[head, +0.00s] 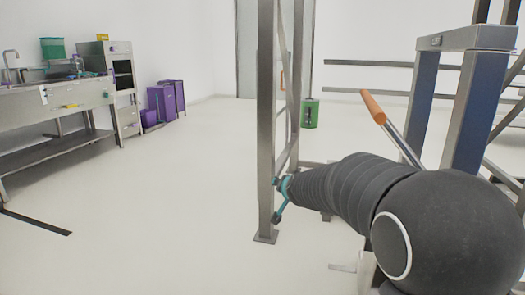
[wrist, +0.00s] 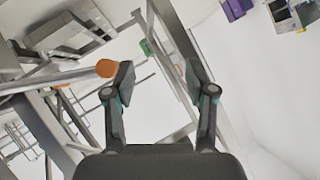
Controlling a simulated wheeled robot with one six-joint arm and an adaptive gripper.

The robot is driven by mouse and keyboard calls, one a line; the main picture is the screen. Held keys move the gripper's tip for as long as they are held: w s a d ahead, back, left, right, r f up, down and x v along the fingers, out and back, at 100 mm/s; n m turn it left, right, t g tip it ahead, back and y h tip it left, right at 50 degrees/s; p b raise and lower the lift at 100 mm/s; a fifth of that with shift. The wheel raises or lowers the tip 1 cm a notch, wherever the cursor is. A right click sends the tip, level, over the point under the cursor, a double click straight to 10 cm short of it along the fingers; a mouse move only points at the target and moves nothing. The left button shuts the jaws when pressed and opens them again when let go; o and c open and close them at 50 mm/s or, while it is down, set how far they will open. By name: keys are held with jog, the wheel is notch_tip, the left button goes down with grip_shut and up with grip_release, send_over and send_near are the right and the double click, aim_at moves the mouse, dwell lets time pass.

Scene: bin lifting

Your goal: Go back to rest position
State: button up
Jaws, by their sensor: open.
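My gripper (head: 282,198) shows at the end of my dark arm in the head view, in front of or beside a grey metal post (head: 266,120). Its fingers are small there and partly hidden by the arm. In the wrist view my gripper (wrist: 160,78) has its two fingers spread apart with nothing between them. An orange-tipped lever (head: 374,106) slants up behind my arm. Its round orange end (wrist: 106,68) appears beside the left finger in the wrist view; I cannot tell whether they touch.
A metal frame with blue-grey uprights (head: 476,112) and rails stands at the right, close to my arm. A green bin (head: 308,113) stands beyond the post. A steel sink bench (head: 55,97) and purple bins (head: 162,103) line the left wall. The floor at centre left is clear.

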jog(key=s+d+f+n+g, duration=0.1)
jog(key=s+d+n+g, duration=0.1)
jog(key=s, duration=2)
jog(key=s+d+f+n+g+h, duration=0.1)
jog(key=s+d+g, duration=0.4)
jog(key=s, duration=1.6)
jog(key=shift+s+d+f+n+h, duration=0.35)
jog(key=shift+d+f+n, duration=0.25)
jog(key=shift+d+n, duration=0.35)
